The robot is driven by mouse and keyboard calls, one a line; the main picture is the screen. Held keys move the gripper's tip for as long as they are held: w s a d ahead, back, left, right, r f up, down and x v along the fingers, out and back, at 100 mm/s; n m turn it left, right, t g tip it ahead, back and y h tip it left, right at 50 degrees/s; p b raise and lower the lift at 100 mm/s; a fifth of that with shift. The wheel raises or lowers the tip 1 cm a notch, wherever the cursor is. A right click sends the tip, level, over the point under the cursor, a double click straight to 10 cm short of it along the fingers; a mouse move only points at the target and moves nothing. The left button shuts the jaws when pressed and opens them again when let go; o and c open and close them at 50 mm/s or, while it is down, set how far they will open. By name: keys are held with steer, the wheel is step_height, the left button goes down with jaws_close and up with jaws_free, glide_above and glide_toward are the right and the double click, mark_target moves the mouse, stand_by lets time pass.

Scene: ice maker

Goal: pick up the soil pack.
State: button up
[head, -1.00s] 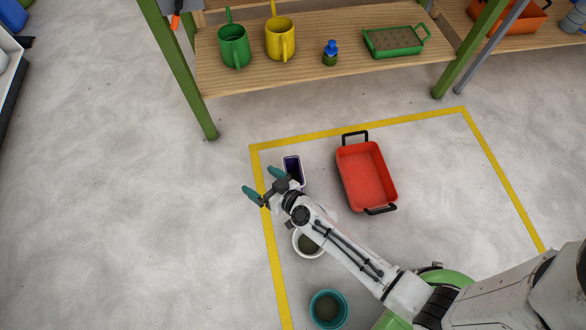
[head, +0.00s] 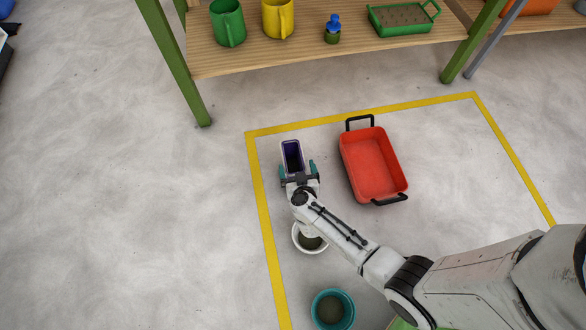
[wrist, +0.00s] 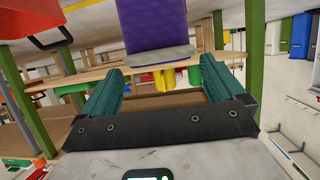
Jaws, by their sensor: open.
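The soil pack, which I take to be the small purple and grey box with a dark inside (head: 292,157), stands on the floor near the left yellow line. In the wrist view the purple pack (wrist: 155,22) is at top centre, ahead of the fingers. My gripper (head: 299,173) is open, with one teal finger at each side of the pack's near end. In the wrist view my gripper (wrist: 161,75) shows a clear gap between its fingers. No grip on the pack is visible. Its near lower part is partly hidden by my gripper in the head view.
A red tray with black handles (head: 373,165) stands close on the right. A white pot (head: 311,240) is partly under my arm, and a teal pot (head: 332,309) is nearer. The floor at left is clear.

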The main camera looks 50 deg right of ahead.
steer(key=b+x, duration=0.2)
steer(key=x, duration=0.1)
steer(key=b+x, duration=0.1)
steer(key=x, duration=0.1)
steer(key=shift+w+f+b, duration=0.15)
steer(key=shift+f+b, duration=0.2)
steer(key=shift+b, duration=0.05)
steer(key=shift+c, duration=0.4)
steer(key=c, duration=1.7)
